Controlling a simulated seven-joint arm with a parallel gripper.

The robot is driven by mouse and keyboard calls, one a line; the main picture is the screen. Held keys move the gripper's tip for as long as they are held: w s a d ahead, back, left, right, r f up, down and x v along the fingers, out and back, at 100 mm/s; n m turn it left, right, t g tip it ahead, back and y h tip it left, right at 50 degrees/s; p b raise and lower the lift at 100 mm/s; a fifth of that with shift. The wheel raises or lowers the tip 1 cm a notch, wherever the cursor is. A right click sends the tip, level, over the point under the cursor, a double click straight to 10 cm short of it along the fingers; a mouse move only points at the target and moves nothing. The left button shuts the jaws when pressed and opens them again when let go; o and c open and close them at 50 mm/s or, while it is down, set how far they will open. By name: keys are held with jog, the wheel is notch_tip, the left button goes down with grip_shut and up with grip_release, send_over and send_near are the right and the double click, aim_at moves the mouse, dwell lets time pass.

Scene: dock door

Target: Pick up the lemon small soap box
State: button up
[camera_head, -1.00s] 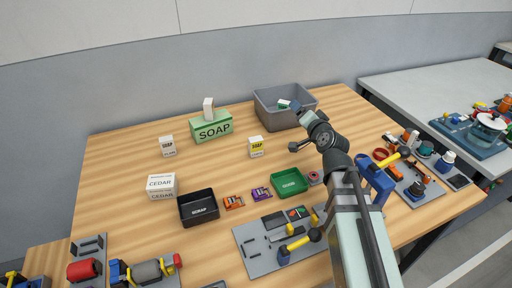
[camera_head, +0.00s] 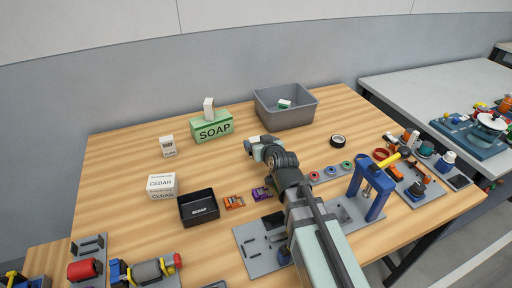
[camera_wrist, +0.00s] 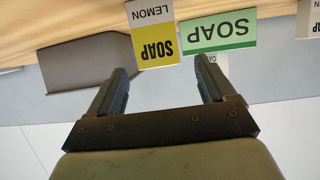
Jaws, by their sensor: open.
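The lemon small soap box (camera_wrist: 156,35) shows in the wrist view, yellow and white with SOAP and LEMON lettering upside down. It lies just beyond my fingertips, roughly between their lines and nearer the left one. My gripper (camera_wrist: 162,75) is open with nothing between its fingers. In the head view my gripper (camera_head: 256,144) is over the middle of the table and hides the lemon box.
A green SOAP box (camera_head: 212,127) with a white box (camera_head: 208,108) on it stands behind. Another small soap box (camera_head: 168,146), a grey bin (camera_head: 285,109), CEDAR boxes (camera_head: 161,186) and a black SCRAP tray (camera_head: 199,207) stand around.

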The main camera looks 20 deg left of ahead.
aim_at(256, 139)
jog(key=x, duration=0.4)
jog(key=shift+w+a+f, duration=0.1)
jog(key=shift+w+a, duration=0.05)
jog(key=shift+w, duration=0.05)
jog(key=c, duration=1.1)
